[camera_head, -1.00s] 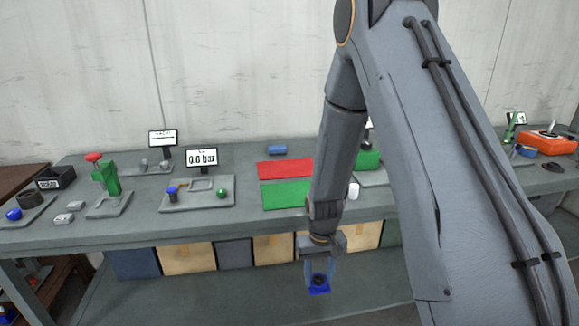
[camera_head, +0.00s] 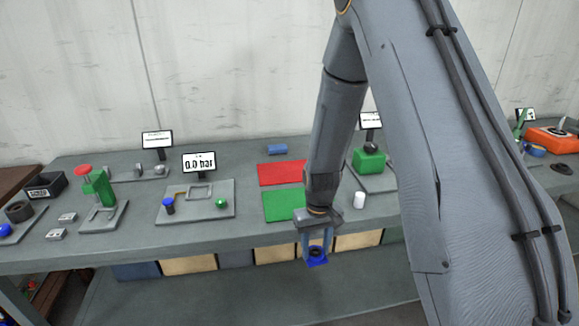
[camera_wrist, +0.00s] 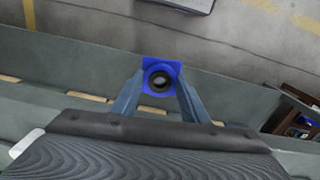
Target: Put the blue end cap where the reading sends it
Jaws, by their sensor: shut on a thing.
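The blue end cap (camera_head: 317,256) is a square blue piece with a dark round opening. My gripper (camera_head: 317,246) is shut on it, in front of the bench's front edge. The cap also shows between the fingers in the wrist view (camera_wrist: 160,77). The reading display (camera_head: 199,162) shows 0.0 bar and stands behind a grey fixture plate (camera_head: 222,207). A red mat (camera_head: 280,174) and a green mat (camera_head: 283,205) lie side by side on the bench, the red one farther back. My arm covers their right edges.
A green press with a red knob (camera_head: 98,187) and a black bin (camera_head: 45,186) stand at the left.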

